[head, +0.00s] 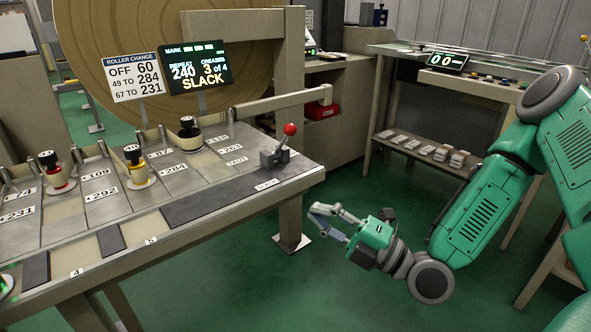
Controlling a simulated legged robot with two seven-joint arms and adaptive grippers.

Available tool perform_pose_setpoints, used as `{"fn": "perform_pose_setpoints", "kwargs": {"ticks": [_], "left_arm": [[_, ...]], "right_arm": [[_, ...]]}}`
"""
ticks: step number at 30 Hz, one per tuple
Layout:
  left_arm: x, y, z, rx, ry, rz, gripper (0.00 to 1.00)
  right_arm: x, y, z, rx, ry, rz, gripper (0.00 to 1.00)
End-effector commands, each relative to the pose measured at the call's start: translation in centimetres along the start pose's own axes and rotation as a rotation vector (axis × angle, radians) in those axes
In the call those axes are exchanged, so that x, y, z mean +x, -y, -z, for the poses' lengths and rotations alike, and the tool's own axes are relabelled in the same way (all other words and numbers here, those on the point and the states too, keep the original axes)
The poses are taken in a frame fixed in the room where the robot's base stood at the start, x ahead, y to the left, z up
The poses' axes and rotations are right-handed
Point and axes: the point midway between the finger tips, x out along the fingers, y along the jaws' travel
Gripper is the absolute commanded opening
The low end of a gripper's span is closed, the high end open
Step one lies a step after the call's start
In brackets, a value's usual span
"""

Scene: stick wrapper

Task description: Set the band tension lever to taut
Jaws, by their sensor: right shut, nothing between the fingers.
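The band tension lever (284,143) stands at the right end of the bench top, a short metal lever with a red ball knob (290,129) on a grey base. It leans slightly right of upright. The screen (198,70) behind the bench reads SLACK in yellow. My right gripper (318,215) is shut and empty, to the right of the bench end and lower in the picture than the lever, apart from it. My left gripper is not in view.
The bench (186,226) carries several rollers with black knobs and numbered labels to the left of the lever. A roller change sign (135,78) stands behind. A beige horizontal arm (285,103) runs behind the lever. Green floor lies open between the bench and the right-hand table (480,84).

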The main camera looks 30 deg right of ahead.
Motion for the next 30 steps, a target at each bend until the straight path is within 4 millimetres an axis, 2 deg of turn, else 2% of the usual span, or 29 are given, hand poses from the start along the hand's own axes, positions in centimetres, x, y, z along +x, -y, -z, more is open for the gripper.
{"fn": "perform_pose_setpoints", "kwargs": {"ticks": [1,7,20,25,30], "left_arm": [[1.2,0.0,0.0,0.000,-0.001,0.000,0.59],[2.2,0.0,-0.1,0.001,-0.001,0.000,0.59],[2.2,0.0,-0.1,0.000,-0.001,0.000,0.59],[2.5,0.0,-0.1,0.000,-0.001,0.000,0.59],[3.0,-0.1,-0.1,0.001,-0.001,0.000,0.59]], "right_arm": [[-0.6,-0.5,-0.7,-0.075,0.014,-0.072,0.00],[-1.8,-3.0,-1.4,-0.270,0.046,-0.229,0.00],[-1.8,-3.6,-1.3,-0.305,0.050,-0.251,0.00],[-0.6,-3.9,-1.5,-0.302,0.050,-0.254,0.00],[2.5,-4.6,-1.5,-0.302,0.048,-0.255,0.00]]}}
